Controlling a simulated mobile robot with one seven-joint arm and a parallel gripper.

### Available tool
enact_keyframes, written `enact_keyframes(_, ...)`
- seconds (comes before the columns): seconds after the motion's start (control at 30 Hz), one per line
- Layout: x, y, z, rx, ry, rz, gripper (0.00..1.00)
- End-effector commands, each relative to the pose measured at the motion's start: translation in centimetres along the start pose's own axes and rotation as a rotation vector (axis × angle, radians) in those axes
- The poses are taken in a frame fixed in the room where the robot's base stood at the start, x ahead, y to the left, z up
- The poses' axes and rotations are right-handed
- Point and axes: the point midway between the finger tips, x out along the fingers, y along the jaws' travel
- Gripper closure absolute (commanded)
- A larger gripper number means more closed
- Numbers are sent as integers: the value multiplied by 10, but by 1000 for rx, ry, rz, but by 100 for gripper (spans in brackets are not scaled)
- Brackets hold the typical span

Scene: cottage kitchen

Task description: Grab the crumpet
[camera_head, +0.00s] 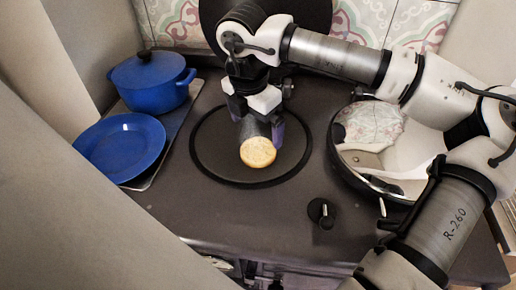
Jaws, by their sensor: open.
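The crumpet (257,152) is a round, golden-tan disc with its flat face towards the camera. It shows over the left black round hob plate (215,165). My gripper (262,132) is open, directly behind and above the crumpet. A purple finger shows on each side of a dark grey part just behind the crumpet. I cannot tell from this view whether the fingers touch the crumpet or whether it rests on the plate.
A blue lidded pot (150,82) and a blue plate (122,147) stand at the left on a tray (165,150). A shiny round lid or pan (345,165) lies at the right beneath my arm. A black knob (320,211) sits in front. Tiled wall (365,22) closes the back.

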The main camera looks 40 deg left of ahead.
Motion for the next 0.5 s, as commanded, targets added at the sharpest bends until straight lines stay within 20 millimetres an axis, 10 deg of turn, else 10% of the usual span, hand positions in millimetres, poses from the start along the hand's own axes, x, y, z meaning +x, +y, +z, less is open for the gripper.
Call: enact_keyframes(0.5, 53, -6, -5, 0, 3, 0, 0)
